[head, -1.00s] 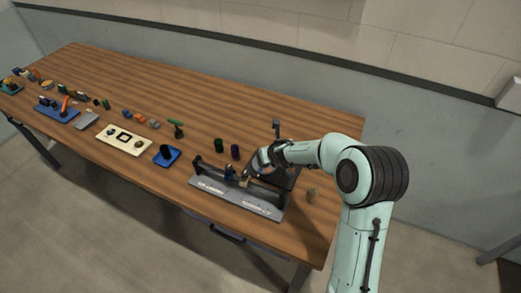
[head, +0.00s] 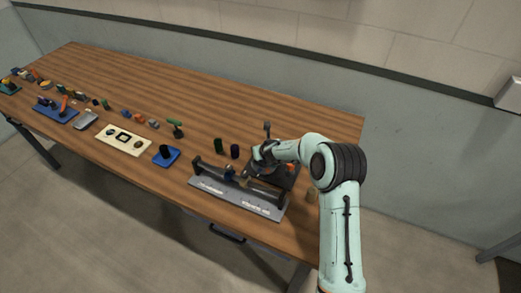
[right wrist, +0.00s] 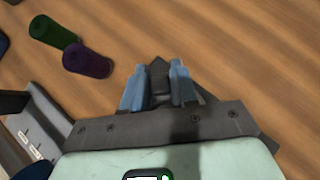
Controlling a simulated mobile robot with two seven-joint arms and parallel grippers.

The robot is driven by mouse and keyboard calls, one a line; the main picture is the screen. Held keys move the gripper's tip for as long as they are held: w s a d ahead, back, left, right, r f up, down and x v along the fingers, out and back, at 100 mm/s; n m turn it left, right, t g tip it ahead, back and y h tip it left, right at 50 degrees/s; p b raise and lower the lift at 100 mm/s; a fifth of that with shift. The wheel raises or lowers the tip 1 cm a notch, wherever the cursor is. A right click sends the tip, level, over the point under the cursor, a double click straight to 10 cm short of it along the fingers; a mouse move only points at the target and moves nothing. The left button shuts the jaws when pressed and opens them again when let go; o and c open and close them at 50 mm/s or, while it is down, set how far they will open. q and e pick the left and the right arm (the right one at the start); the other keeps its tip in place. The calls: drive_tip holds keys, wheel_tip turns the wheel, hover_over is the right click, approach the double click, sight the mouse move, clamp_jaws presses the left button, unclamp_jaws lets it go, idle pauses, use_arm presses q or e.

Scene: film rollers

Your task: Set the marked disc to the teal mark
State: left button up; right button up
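A grey fixture (head: 215,190) with pale lettering stands near the table's front edge. Dark rollers (head: 265,192) lie along it, with a small blue part (head: 230,171) near their middle. I cannot make out a disc marking or a teal mark at this size. My right gripper (head: 254,156) is just behind the fixture, partly hidden by its own wrist. In the right wrist view its light blue fingers (right wrist: 157,88) stand apart over bare wood, with no clear object between them. The fixture's end (right wrist: 42,125) shows at lower left. My left gripper is out of view.
A dark stand (head: 291,179) and upright post (head: 267,130) are near the arm. A tan cylinder (head: 312,195) stands at right. The table's back is clear.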

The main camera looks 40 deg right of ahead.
clamp_jaws()
